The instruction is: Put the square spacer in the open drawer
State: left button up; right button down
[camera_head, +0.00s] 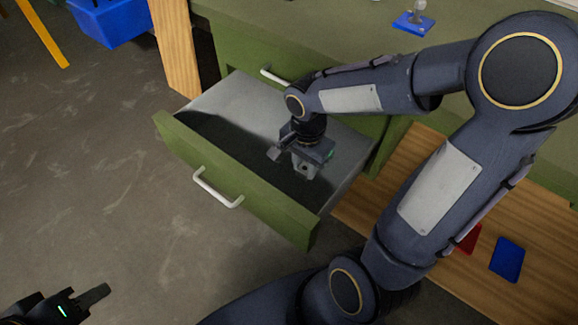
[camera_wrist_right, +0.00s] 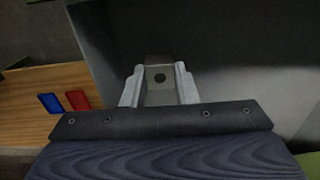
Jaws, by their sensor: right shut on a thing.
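The open drawer (camera_head: 265,199) has a green front, a white handle and a grey inside. It is pulled out of the green bench. My right gripper (camera_head: 304,165) points down over the right part of the drawer and is shut on the square spacer. In the right wrist view the spacer (camera_wrist_right: 158,68) is a small grey square piece with a dark round hole, between the two light fingers. Its gap to the drawer floor is hard to judge. My left gripper (camera_head: 75,303) is at the bottom left, far from the drawer, and only partly in view.
The green bench top (camera_head: 300,25) lies behind, with a blue piece (camera_head: 413,23) on it. A wooden surface (camera_head: 400,165) at the right holds a blue piece (camera_head: 507,259) and a red piece (camera_head: 469,240). A blue bin (camera_head: 112,22) stands at the back left. The floor at left is clear.

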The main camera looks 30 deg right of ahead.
jog(key=b, duration=0.2)
send_over(289, 178)
notch_tip(289, 178, down, 7)
jog(key=shift+f+b, duration=0.3)
jog(key=shift+f, duration=1.1)
jog(key=shift+a, duration=0.1)
jog(key=shift+f, duration=0.2)
jog(key=c, duration=1.1)
grip_release()
jog(key=shift+c, duration=0.2)
jog(key=shift+r, duration=0.15)
